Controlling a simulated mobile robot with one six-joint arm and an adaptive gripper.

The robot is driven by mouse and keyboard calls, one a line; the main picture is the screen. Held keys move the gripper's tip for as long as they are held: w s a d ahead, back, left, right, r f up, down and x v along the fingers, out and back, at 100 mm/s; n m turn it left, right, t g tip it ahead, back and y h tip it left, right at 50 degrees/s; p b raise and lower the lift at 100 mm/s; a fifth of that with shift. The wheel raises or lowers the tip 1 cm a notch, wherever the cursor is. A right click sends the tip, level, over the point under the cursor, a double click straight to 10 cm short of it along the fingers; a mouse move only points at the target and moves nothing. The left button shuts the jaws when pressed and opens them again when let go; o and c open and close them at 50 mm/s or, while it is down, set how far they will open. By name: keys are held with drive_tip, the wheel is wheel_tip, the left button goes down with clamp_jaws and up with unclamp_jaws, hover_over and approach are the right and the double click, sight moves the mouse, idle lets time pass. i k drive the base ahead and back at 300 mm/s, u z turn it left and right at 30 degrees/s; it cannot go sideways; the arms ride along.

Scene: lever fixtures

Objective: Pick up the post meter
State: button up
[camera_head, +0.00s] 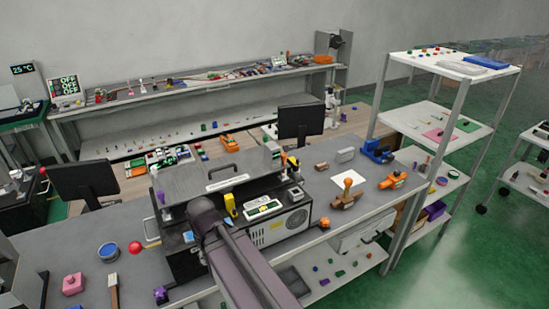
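I cannot tell for sure which object is the post meter. Two meter-like things are on the grey bench near the dark machine: an upright yellow handheld device (231,206) and a white panel with a green-yellow display (263,209). My arm reaches up from the bottom middle toward the machine and covers part of it. My gripper cannot be made out beyond the arm links. Both devices are just right of the arm's upper end.
A dark boxy machine (290,226) with a round fan stands mid-bench. Two black monitors (300,121) (84,180) stand behind and left. A red ball (135,247) and blue round tin (108,251) are left. A white shelf rack (450,66) is right, with green floor beyond.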

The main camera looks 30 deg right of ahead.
sight(272, 152)
drive_tip(key=u, duration=0.1)
drive_tip(key=k, duration=0.65)
drive_tip(key=z, duration=0.85)
drive_tip(key=i, duration=0.55)
drive_tip(key=u, duration=0.05)
